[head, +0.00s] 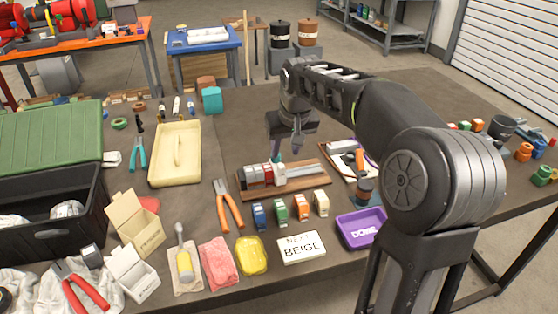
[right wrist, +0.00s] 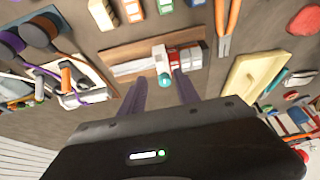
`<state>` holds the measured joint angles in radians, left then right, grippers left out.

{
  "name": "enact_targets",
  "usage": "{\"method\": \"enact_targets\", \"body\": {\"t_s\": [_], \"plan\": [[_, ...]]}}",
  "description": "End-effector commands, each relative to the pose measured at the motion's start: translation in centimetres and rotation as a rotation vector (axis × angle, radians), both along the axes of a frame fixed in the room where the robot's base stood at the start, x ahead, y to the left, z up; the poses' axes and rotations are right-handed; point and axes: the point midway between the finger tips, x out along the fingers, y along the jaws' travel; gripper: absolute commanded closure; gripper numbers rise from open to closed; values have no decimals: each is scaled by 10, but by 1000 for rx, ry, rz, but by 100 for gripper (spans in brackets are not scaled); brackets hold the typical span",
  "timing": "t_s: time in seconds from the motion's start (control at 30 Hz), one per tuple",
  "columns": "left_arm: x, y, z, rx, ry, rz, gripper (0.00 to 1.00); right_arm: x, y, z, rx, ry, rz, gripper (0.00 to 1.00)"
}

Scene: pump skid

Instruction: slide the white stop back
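A wooden board with a pale metal rail (head: 305,172) lies mid-table; the rail also shows in the right wrist view (right wrist: 130,66). Red and white blocks (head: 257,176) sit at its left end in the head view and show in the right wrist view (right wrist: 187,58). The white stop (right wrist: 159,55), with a teal knob (right wrist: 164,80), stands beside these blocks, seemingly against them. My right gripper (head: 286,150) points down above the rail. In the right wrist view its fingers (right wrist: 159,80) are apart, with the knob appearing between them; contact cannot be told. My left gripper is out of view.
Blue, green, orange and beige blocks (head: 279,210) stand in front of the board, behind a card reading "NEXT BEIGE" (head: 301,247). A purple tray (head: 358,229) is at front right. Orange-handled pliers (head: 228,205) and a cream tray (head: 174,153) lie left.

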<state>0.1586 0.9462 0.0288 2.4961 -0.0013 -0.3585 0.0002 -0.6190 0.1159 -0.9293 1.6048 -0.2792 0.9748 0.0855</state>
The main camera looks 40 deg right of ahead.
Motion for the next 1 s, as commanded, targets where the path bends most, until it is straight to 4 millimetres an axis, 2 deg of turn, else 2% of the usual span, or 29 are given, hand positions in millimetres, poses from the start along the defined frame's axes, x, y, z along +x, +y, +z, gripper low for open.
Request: {"method": "enact_targets", "body": {"t_s": [0.27,0.53,0.7,1.0], "plan": [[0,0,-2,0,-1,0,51,5,-1,-14,-1,3,-1,62],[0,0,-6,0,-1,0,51,19,-7,-53,-2,6,-2,62],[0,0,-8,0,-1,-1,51,26,-9,-69,0,2,0,62],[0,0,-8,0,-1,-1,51,28,-9,-73,1,0,1,62]]}}
